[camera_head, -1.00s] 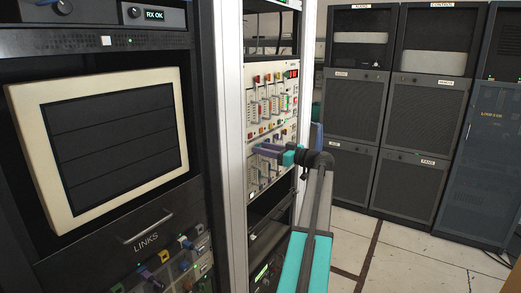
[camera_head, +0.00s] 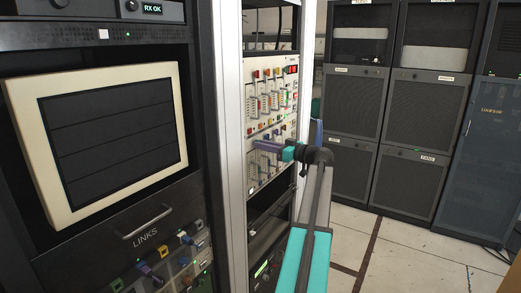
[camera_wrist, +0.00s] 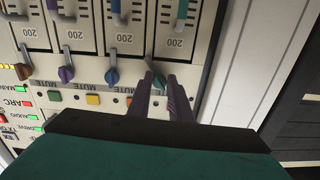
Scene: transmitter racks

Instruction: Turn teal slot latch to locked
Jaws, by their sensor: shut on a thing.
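In the wrist view a row of small pointed latches runs below the numbered channel strips. The teal latch (camera_wrist: 159,76) is the rightmost of them. My gripper (camera_wrist: 160,83) has its two dark purple fingers closed around it, one on each side. The fingers hide much of the latch, so its exact angle is hard to tell. In the head view my gripper (camera_head: 257,146) reaches left to the pale panel (camera_head: 251,181) and touches it or nearly so; the latch itself cannot be made out there.
A blue latch (camera_wrist: 112,76), a purple latch (camera_wrist: 66,74) and a brown latch (camera_wrist: 23,71) sit left of the teal one. Coloured mute buttons (camera_wrist: 92,99) lie just below. A white rack post (camera_head: 232,150) stands left of the panel. Open floor (camera_head: 405,245) lies right.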

